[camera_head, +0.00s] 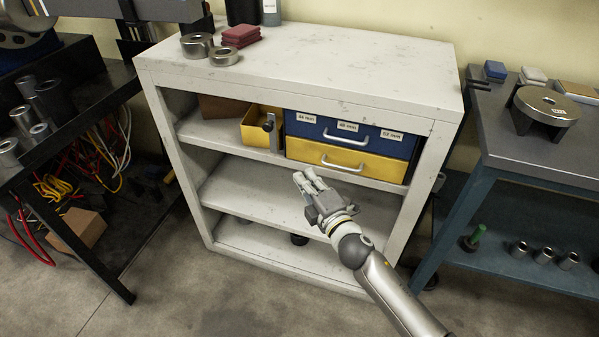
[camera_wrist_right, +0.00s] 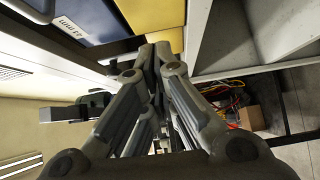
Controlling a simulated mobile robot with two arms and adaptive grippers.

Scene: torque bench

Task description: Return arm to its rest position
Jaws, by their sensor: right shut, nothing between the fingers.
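My right gripper (camera_head: 304,180) is shut and empty in the head view. It appears in front of the open middle of a white shelf unit (camera_head: 395,72), below and left of the drawers. Its arm comes in from the lower right. In the right wrist view its fingers (camera_wrist_right: 157,58) are together, with the blue and yellow drawers behind them. My left gripper is not in view.
A blue drawer (camera_head: 345,133) and a yellow drawer (camera_head: 347,161) are closed beside a yellow bin (camera_head: 256,127). Metal rings (camera_head: 197,44) sit on top. A dark bench (camera_head: 70,178) stands left, a grey table (camera_head: 520,145) right. Floor shows in front.

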